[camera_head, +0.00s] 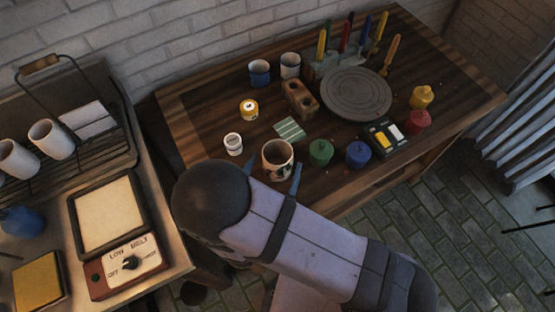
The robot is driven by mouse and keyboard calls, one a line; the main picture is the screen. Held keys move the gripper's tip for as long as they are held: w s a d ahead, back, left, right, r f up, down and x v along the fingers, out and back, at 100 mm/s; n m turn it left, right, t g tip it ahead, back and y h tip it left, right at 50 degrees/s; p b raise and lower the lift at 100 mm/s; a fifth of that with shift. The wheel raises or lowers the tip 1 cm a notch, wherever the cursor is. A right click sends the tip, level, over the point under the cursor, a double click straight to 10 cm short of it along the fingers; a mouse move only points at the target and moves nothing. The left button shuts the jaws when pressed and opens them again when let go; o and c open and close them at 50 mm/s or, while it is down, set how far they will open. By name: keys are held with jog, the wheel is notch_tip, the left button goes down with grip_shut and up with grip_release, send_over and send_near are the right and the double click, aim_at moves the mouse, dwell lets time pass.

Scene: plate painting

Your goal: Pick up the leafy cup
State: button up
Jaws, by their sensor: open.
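A cream cup (277,156) with a dark inside and a dark leaf-like pattern low on its side stands upright near the front edge of the wooden table. My gripper (274,168) is open at the cup, with one blue finger to its left and the other to its right in the picture. Whether the fingers touch the cup cannot be told. My arm hides the table just in front of it and part of the gripper.
A green pot (321,152) and a blue pot (358,153) stand right of the cup. A small white jar (233,144) is to its left, and a green striped card (289,129) lies behind it. A round grey turntable (356,94) stands farther back.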

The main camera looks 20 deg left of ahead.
aim_at(281, 150)
jog(key=shift+p+x, duration=0.3)
jog(key=shift+x, duration=1.3)
jog(key=shift+c, duration=0.4)
jog(key=c, duration=1.3)
jog(key=shift+r, duration=0.15)
jog(key=shift+r+b, duration=0.35)
jog(key=shift+r, duration=4.55)
